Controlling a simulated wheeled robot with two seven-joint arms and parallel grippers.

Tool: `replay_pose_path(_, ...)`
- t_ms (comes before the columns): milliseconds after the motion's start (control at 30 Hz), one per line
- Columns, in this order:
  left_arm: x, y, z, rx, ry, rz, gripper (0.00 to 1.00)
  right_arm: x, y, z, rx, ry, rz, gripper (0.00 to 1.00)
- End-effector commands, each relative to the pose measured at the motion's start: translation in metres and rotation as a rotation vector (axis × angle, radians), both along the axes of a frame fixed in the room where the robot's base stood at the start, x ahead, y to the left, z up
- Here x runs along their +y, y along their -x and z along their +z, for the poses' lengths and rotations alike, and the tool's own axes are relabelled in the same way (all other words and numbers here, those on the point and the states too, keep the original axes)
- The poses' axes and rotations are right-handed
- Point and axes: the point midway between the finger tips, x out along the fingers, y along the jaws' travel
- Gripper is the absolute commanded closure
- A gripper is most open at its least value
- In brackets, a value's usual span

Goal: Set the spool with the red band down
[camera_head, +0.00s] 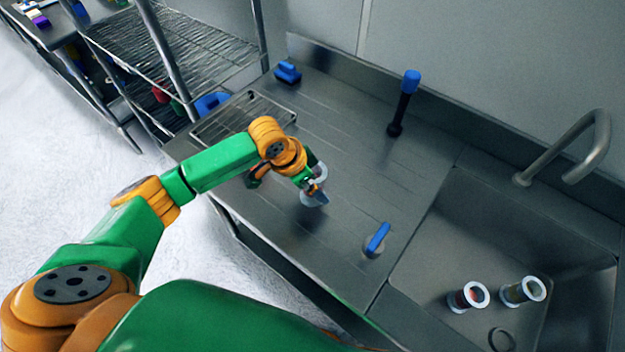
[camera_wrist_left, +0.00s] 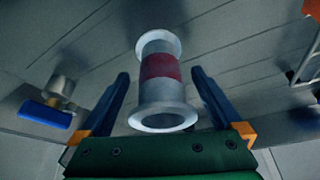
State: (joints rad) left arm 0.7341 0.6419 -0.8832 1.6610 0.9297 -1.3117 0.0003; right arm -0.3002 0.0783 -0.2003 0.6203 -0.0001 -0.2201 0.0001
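The spool with the red band (camera_wrist_left: 160,68) has pale flanges at both ends and shows between my left fingers in the left wrist view. In the head view the spool (camera_head: 313,198) is at the steel counter, partly hidden by my gripper, and the band does not show. My left gripper (camera_head: 316,186) is around the spool. In the wrist view its two dark blue fingers (camera_wrist_left: 160,72) are spread, with a narrow gap on each side of the spool. My right gripper is not in view.
Behind are an upright blue-topped tool (camera_head: 405,100) and a blue brush (camera_head: 287,73). The sink (camera_head: 560,245) holds two more spools (camera_head: 468,297) (camera_head: 523,290). A wire rack (camera_head: 242,118) lies left. Counter around the spool is clear.

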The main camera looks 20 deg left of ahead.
Motion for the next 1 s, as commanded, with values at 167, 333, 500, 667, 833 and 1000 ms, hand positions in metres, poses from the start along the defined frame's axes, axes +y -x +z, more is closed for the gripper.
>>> replay_pose_path(167,0.001,0.001,0.007,-0.001,0.000,0.001,0.00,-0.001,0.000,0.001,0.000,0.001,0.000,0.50)
replay_pose_path(333,0.013,0.012,0.048,-0.006,-0.001,0.001,0.00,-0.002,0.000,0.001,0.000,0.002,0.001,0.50)
replay_pose_path(500,0.024,0.026,0.089,-0.004,-0.002,0.000,0.00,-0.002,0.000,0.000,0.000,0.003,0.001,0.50)
replay_pose_path(667,0.029,0.033,0.111,-0.001,0.000,0.001,0.00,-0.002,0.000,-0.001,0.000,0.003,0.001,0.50)
replay_pose_path(833,0.030,0.035,0.115,0.000,0.000,0.001,0.00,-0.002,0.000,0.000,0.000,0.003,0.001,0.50)
replay_pose_path(1000,0.030,0.035,0.114,0.001,0.001,0.001,0.00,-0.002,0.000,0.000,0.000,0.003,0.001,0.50)
